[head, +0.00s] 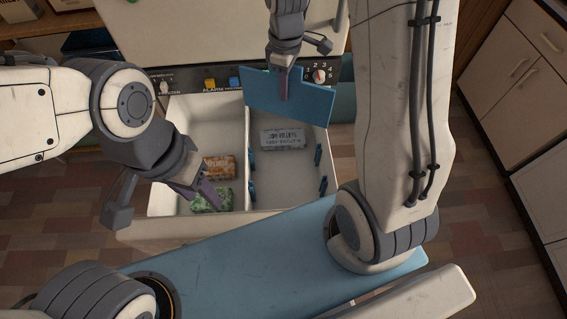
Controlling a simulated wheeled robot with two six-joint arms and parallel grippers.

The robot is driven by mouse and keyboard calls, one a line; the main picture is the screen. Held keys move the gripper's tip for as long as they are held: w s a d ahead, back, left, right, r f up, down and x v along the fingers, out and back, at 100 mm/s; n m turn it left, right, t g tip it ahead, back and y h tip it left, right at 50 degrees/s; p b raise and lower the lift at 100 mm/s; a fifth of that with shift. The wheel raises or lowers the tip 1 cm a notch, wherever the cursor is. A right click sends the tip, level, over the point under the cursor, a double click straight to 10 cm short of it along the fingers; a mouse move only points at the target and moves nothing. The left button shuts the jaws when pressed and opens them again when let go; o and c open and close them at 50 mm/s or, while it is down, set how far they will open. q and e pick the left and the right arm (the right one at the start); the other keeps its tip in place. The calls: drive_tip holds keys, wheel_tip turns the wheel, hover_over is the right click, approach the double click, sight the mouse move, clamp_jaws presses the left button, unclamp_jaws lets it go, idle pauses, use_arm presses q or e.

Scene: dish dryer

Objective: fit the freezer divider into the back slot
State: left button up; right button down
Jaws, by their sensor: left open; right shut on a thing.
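The freezer divider (310,101) is a flat blue panel, slightly tilted. My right gripper (284,84) is shut on its upper middle and holds it over the back of the open white chest freezer (270,213). Blue slot holders stand on the walls of the right compartment: a farther one (318,155) and a nearer one (323,185) on the right wall, and one on the left (252,162). The panel is apart from these holders. My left gripper (168,203) is open and empty over the left compartment.
An orange package (219,168) and a green package (212,198) lie in the left compartment. A pale package (283,138) lies at the back of the right one. A control panel with a dial (319,75) runs along the freezer's back edge. Cabinets (520,70) stand at right.

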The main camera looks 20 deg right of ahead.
drive_tip(key=shift+f, duration=0.3)
wheel_tip(320, 180, down, 27)
drive_tip(key=b, duration=0.4)
drive_tip(key=shift+f, duration=0.1)
drive_tip(key=shift+f+b, duration=0.15)
drive_tip(key=shift+b, duration=0.2)
drive_tip(key=c, duration=0.9)
unclamp_jaws()
